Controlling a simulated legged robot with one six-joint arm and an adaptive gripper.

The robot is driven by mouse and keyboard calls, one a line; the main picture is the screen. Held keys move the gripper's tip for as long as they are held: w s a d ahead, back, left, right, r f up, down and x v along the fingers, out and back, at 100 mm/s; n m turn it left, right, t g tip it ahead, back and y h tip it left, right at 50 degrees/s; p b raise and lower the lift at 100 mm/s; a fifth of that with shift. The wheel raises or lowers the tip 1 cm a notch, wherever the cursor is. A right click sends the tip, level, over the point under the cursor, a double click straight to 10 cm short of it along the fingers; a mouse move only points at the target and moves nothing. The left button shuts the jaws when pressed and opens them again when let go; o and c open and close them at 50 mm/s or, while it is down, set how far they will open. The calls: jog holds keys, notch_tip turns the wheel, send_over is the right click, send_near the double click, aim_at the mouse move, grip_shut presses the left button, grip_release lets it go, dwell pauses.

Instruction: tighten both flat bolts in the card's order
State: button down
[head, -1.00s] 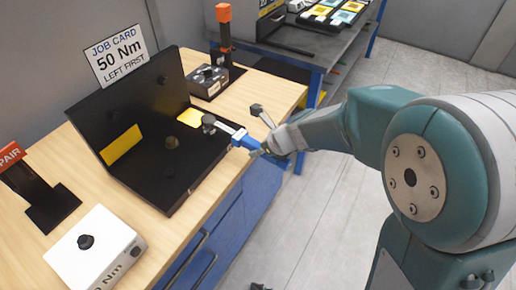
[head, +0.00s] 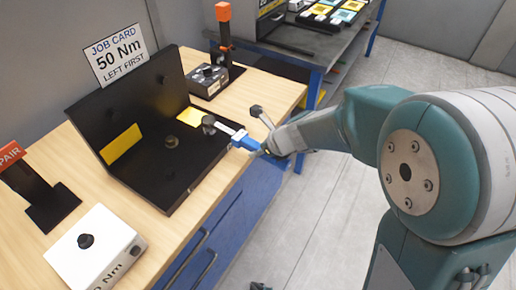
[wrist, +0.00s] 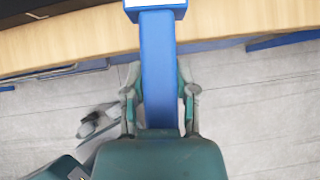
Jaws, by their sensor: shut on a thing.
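The job card (head: 118,53) reads "50 Nm, LEFT FIRST" and stands behind a black L-shaped fixture (head: 150,178). On its flat plate, the left bolt (head: 171,142) shows as a small round head, uncovered. My gripper (head: 264,150) is shut on the blue handle of a wrench (head: 243,141), which points left over the plate's right end. The wrench's dark round head is near the yellow patch (head: 190,117); any bolt under it is hidden, and contact cannot be told. In the wrist view the fingers (wrist: 160,108) flank the blue handle (wrist: 159,70).
A white 50 Nm box (head: 95,250) with a black knob and a red-signed stand (head: 50,205) are at the left. A grey shelf table (head: 310,45) is behind.

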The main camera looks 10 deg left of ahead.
jog(key=shift+f, duration=0.5)
dwell(0.8)
jog(key=shift+s+a+m+t+h, duration=0.15)
jog(key=shift+s+a+m+t, duration=0.1)
jog(key=shift+s+a+m, duration=0.25)
jog(key=shift+s+a+m+t+h, duration=0.2)
jog(key=shift+s+m+t, duration=0.1)
jog(key=shift+s, duration=0.3)
dwell(1.2)
jog(key=shift+s+a+m+t+h, duration=0.45)
jog(key=shift+s+a+m+t, duration=0.1)
jog(key=shift+s+a+m, duration=0.8)
dwell(1.6)
jog(key=shift+d, duration=0.1)
dwell(0.5)
